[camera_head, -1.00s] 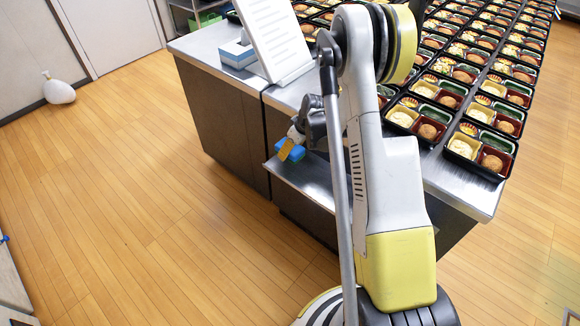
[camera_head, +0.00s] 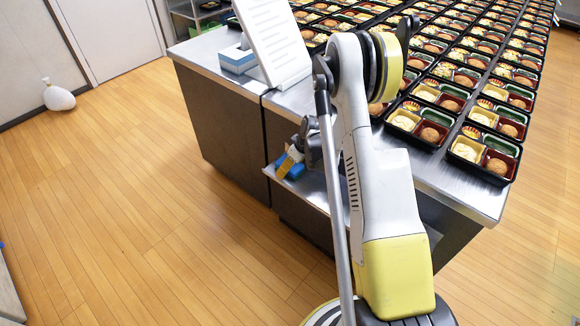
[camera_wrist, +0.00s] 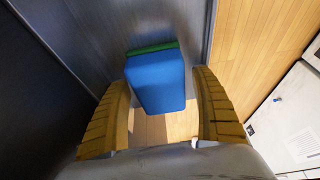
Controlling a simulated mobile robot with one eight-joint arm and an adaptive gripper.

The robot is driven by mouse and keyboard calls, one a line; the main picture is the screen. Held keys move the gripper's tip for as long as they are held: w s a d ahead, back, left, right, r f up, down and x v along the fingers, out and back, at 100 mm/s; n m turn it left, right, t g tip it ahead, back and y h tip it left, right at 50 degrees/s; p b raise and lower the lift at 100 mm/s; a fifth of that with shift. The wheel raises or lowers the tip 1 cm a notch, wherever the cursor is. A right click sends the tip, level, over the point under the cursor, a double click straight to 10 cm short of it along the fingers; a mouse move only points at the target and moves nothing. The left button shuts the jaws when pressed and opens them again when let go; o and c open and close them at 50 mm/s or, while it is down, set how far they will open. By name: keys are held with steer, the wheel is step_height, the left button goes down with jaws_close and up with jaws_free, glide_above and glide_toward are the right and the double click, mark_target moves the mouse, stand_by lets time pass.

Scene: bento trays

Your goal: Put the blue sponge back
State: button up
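The blue sponge (camera_wrist: 157,82), with a green layer along its far edge, lies between the two yellow ribbed fingers of my gripper (camera_wrist: 160,76) in the wrist view. A narrow gap shows at its right side. On the left the finger is very near it, and I cannot tell whether they touch. In the head view my gripper (camera_head: 289,158) is low at the counter's side, and the sponge (camera_head: 297,172) shows around a finger at the metal shelf (camera_head: 318,194). I cannot tell whether the sponge rests on the shelf; bare floor shows just below it in the wrist view.
The metal counter (camera_head: 203,58) stands above the shelf. It carries a white sloped board (camera_head: 272,40), a blue-and-white box (camera_head: 238,59) and many bento trays (camera_head: 482,152). Open wooden floor (camera_head: 130,190) lies to the left, with a white bag-like object (camera_head: 58,97) by the wall.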

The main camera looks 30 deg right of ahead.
steer(key=p+v, duration=0.4)
steer(key=v, duration=0.8)
steer(key=shift+w+r+p, duration=0.1)
steer(key=shift+r+p, duration=0.15)
steer(key=shift+p, duration=0.1)
steer(key=s+a+r+m, duration=0.1)
steer(key=s+a+r, duration=0.25)
steer(key=r, duration=0.35)
steer(key=s+a+r+h, duration=0.1)
steer(key=s+a+r, duration=0.1)
steer(key=a+r, duration=0.3)
steer(key=s+a+r+m, duration=0.1)
steer(key=s+a+r, duration=0.15)
steer(key=r, duration=0.55)
steer(key=s+a+r+m+t, duration=0.1)
steer(key=s+a+r, duration=0.1)
steer(key=s+a, duration=0.2)
steer(key=s+a+r+m+t, duration=0.1)
steer(key=s+a+r, duration=0.2)
steer(key=s, duration=0.8)
steer(key=shift+a+r+t+h, duration=0.2)
steer(key=shift+a+t+h, duration=0.15)
steer(key=shift+a, duration=0.55)
